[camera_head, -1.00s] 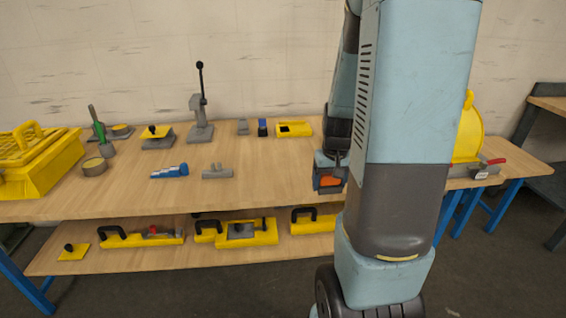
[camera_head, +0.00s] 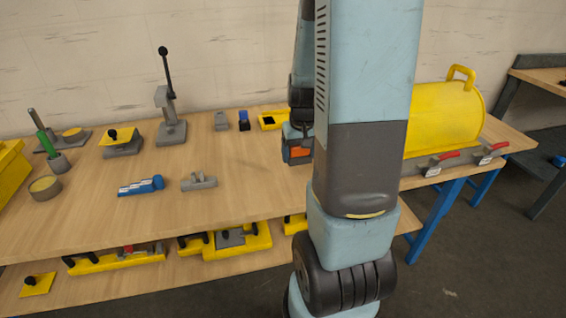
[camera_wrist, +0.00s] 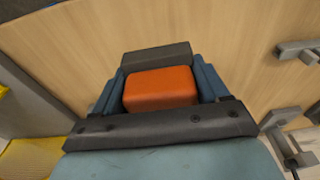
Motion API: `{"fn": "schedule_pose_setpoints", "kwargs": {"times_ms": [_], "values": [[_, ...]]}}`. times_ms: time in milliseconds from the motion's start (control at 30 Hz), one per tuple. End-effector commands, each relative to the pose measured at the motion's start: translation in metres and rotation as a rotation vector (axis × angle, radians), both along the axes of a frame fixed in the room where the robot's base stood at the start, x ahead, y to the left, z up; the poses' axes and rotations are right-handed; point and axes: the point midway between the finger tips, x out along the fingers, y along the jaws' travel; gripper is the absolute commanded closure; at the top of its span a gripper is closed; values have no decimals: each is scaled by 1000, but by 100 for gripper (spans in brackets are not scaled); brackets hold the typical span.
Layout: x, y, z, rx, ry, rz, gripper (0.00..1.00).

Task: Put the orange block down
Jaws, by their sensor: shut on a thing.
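The orange block (camera_wrist: 161,88) sits between the two blue fingers of my gripper (camera_wrist: 163,90) in the wrist view, and the fingers are shut on it. In the head view my gripper (camera_head: 298,152) hangs over the right part of the wooden bench top (camera_head: 240,190), and a bit of the orange block (camera_head: 300,152) shows in it. My own arm hides part of the bench to the right of it. I cannot tell whether the block touches the bench or how high above it the block is.
A grey T-shaped part (camera_head: 199,181) and a blue stepped part (camera_head: 141,186) lie left of my gripper. Bare wood lies between the grey part and my gripper.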

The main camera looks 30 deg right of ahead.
Motion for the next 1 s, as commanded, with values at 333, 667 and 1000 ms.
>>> {"fn": "schedule_pose_setpoints", "kwargs": {"times_ms": [333,667,1000], "values": [[54,-14,-26,0,1,-4,70],[95,-25,-62,1,2,-8,70],[117,-30,-87,0,-1,-8,70]]}}
